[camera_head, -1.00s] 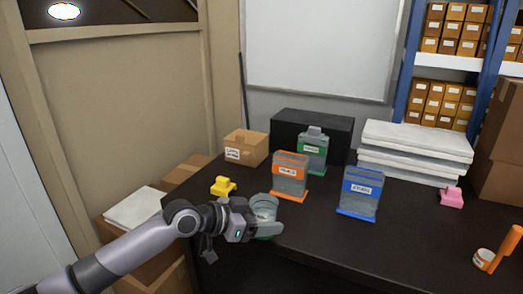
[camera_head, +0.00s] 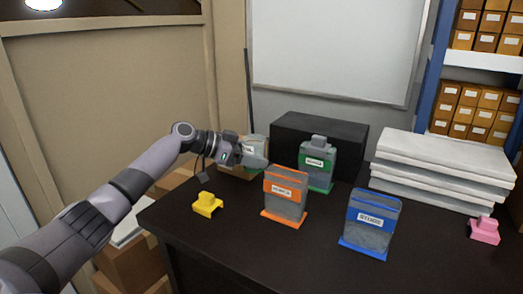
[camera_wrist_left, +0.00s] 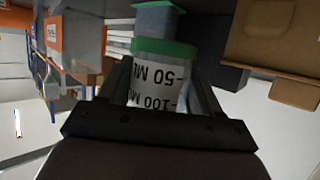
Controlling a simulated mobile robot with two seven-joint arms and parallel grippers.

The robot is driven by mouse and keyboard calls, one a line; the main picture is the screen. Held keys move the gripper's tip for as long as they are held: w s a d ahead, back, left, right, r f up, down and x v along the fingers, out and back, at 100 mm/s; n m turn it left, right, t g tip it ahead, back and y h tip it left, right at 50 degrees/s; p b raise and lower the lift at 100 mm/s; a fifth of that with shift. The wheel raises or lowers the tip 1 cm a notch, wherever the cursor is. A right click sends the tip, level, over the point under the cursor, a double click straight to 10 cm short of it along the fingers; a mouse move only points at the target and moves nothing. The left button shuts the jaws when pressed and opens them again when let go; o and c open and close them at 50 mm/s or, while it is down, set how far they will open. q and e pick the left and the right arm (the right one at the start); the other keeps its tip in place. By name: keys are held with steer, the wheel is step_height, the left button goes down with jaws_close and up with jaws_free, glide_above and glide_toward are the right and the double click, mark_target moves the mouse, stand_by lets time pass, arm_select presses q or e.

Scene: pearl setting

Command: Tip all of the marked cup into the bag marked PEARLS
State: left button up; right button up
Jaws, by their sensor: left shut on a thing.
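My left gripper (camera_head: 255,161) is shut on the clear marked cup (camera_head: 257,143), holding it raised left of the bags. In the left wrist view, the cup (camera_wrist_left: 158,78) sits between the fingers; its 50 ML and 100 ML marks and green end show, with the marks upside down in that picture. The cup looks roughly upright; its contents cannot be made out. The orange bag (camera_head: 285,195) stands open just right of the gripper, its blurred label seeming to read PEARLS. A green bag (camera_head: 317,168) stands behind it and a blue bag (camera_head: 369,225) to its right. My right gripper is not in view.
A yellow block (camera_head: 207,205) lies at the table's left edge. A black box (camera_head: 325,135), a cardboard box (camera_head: 233,172) and stacked white slabs (camera_head: 440,165) stand at the back. A pink block (camera_head: 484,230) is at right. The front dark tabletop (camera_head: 300,260) is clear.

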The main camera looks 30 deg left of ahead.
arm_select(q)
steer(key=shift+w+r, duration=0.15)
steer(key=shift+w, duration=0.05)
steer(key=shift+d+f, duration=0.3)
steer(key=shift+d, duration=0.2)
steer(key=shift+d+r+n+t+y, duration=0.2)
steer(key=shift+n+t+y, duration=0.1)
steer(key=shift+n, duration=0.1)
steer(key=s+d+r+n+t+y, duration=0.1)
steer(key=s+d+r+n+y, duration=0.15)
steer(key=r, duration=0.35)
steer(key=s+d+r+n+t+y, duration=0.1)
steer(key=d+r+n+t+y, duration=0.1)
steer(key=d+r+n+y, duration=0.3)
steer(key=s+d+f, duration=0.2)
steer(key=s+d, duration=0.1)
steer(key=d, duration=0.7)
steer(key=s+d+f+y, duration=0.1)
steer(key=s+d+f, duration=0.2)
steer(key=f, duration=0.7)
steer(key=shift+s+f, duration=0.15)
steer(key=shift+s, duration=0.8)
steer(key=shift+n+y, duration=0.25)
steer(key=shift+n, duration=0.1)
